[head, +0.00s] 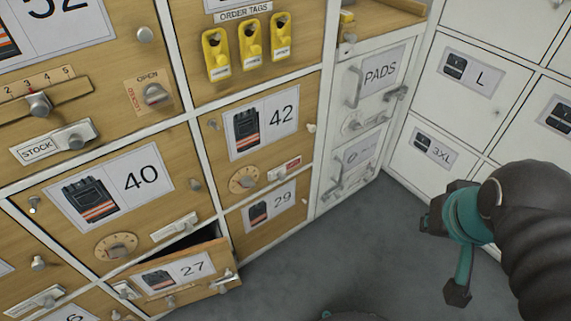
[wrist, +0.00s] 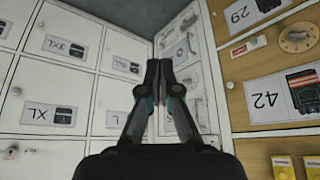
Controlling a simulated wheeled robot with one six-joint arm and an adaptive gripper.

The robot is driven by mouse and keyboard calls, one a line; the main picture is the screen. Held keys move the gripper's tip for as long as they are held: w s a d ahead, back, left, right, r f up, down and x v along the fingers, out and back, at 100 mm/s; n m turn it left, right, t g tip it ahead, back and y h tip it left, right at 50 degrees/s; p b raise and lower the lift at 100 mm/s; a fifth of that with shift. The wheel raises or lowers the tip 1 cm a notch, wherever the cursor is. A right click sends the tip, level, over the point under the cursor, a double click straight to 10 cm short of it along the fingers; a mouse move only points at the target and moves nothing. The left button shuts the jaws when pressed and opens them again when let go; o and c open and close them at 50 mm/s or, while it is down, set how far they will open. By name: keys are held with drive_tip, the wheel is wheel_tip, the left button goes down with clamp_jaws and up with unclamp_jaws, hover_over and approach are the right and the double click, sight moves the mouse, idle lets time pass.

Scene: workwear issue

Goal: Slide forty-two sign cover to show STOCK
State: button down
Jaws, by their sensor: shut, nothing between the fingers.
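The forty-two compartment (head: 224,143) is a wooden door with a printed vest card. Its small sliding sign (head: 291,164) sits below the card, to the right of a round dial. The sign shows a red patch with lettering too small to read, beside a pale cover (head: 276,173). In the wrist view, which is upside down, the sign (wrist: 238,50) shows at the right, above the 42 card. My gripper (head: 429,219) is at the right in the head view, well away from the sign. Its fingers (wrist: 160,66) are shut and empty, pointing toward the white cabinet corner.
The 27 drawer (head: 185,272) hangs partly open at the lower left. Yellow order tags (head: 250,42) hang above 42. White PADS doors (head: 378,73) with protruding handles stand right of 42, white lockers (head: 435,146) farther right. Grey floor (head: 330,245) is open in front.

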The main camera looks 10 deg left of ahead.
drive_tip(key=n+t+h+b, duration=0.2)
drive_tip(key=n+h+b, duration=0.3)
drive_tip(key=n, duration=2.5)
approach(274, 180)
wheel_tip(274, 180, up, 4)
drive_tip(key=s+d+y, duration=0.1)
drive_tip(key=s, duration=0.2)
drive_tip(key=shift+d+r, duration=0.1)
drive_tip(key=shift+d, duration=0.15)
drive_tip(key=shift+w, duration=0.1)
drive_tip(key=b+x, duration=0.2)
drive_tip(key=x, duration=0.8)
